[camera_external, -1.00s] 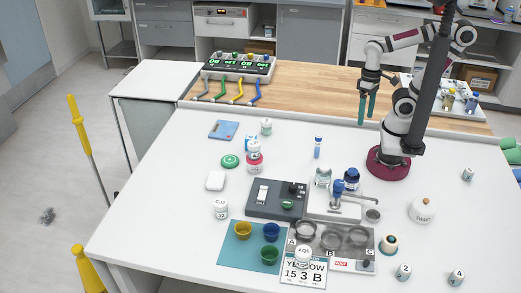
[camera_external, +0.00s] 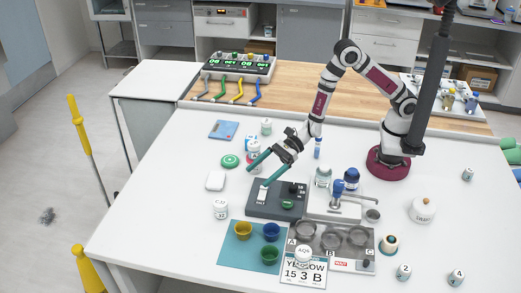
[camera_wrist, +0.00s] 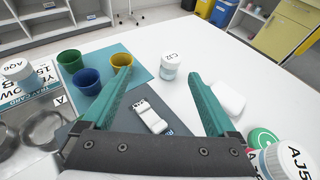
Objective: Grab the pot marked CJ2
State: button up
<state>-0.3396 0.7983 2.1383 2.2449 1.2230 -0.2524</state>
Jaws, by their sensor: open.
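The pot marked CJ2 is a small white-capped jar (camera_external: 220,209) standing upright on the white table, left of the dark grey switch box. In the wrist view the pot (camera_wrist: 170,69) is ahead, between and beyond the fingertips, with its lid lettering readable. My gripper (camera_external: 257,177) is open, its two teal fingers pointing down-left over the switch box area, above and to the right of the pot. In the wrist view my gripper (camera_wrist: 159,76) has nothing between its fingers.
A dark grey switch box (camera_external: 262,211) lies below my gripper. A white block (camera_external: 215,180) and green disc (camera_external: 230,161) are behind the pot. A teal mat (camera_external: 232,258) with yellow, blue and green cups is in front. A red-labelled jar (camera_external: 254,165) stands close by my fingers.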

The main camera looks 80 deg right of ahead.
jog(key=shift+m+t+h, duration=0.3)
jog(key=shift+m+h, duration=0.4)
jog(key=f, duration=0.1)
jog(key=w+f, duration=0.2)
jog(key=shift+d+f, duration=0.15)
jog(key=shift+f, duration=0.15)
send_near(221, 205)
jog(key=w+f, duration=0.1)
jog(key=w+a+f, duration=0.1)
jog(key=w+f, duration=0.1)
jog(key=shift+a+f, duration=0.1)
jog(key=shift+f, duration=0.15)
jog(key=x, duration=0.6)
jog(key=shift+w+a+r, duration=0.1)
jog(key=shift+w+r, duration=0.05)
jog(key=shift+r, duration=0.05)
jog(key=c, duration=1.5)
